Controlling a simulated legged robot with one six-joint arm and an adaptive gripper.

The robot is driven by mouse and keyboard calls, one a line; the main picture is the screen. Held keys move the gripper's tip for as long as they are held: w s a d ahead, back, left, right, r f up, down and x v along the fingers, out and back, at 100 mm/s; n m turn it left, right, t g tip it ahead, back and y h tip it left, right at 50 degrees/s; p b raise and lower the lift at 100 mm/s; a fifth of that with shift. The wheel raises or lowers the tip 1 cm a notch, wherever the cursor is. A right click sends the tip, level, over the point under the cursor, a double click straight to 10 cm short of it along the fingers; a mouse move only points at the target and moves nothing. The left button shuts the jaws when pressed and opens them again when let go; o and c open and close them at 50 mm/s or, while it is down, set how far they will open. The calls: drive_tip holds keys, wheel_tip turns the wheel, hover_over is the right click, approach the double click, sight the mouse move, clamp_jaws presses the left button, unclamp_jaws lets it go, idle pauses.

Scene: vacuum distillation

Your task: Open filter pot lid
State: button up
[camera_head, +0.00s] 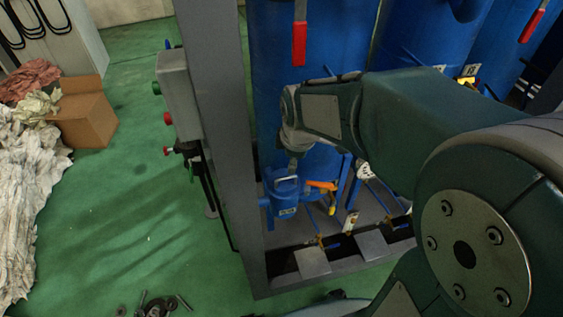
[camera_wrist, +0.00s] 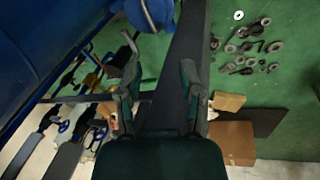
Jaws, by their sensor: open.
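The small blue filter pot (camera_head: 284,203) is low on the frame, in front of a big blue tank. Its lid (camera_head: 288,185) sits on top, with a pale handle. In the wrist view a round blue part, apparently the pot (camera_wrist: 157,13), shows at the top edge with a pale curved handle (camera_wrist: 147,16) and is cut off by the frame. My gripper (camera_head: 292,158) is just above the lid in the head view. In the wrist view its two fingers (camera_wrist: 159,76) are spread apart with nothing between them. Whether a finger touches the handle is hard to tell.
A grey post (camera_head: 222,120) stands just left of the pot. An orange valve handle (camera_head: 322,185) and blue pipes are close on its right. A grey control box (camera_head: 178,85) with buttons is further left. Loose metal parts (camera_head: 155,306) lie on the green floor.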

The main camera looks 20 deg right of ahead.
sight(285, 178)
drive_tip(key=w+f+n, duration=0.1)
drive_tip(key=f, duration=0.3)
drive_tip(key=w+f+n, duration=0.1)
drive_tip(key=w+f, duration=0.1)
drive_tip(key=f, duration=0.2)
drive_tip(key=w+f+n, duration=0.2)
drive_tip(key=f, duration=0.2)
drive_tip(key=shift+w+f+g, duration=0.25)
drive_tip(key=shift+f+g, duration=0.05)
drive_tip(key=shift+g, duration=0.1)
clamp_jaws()
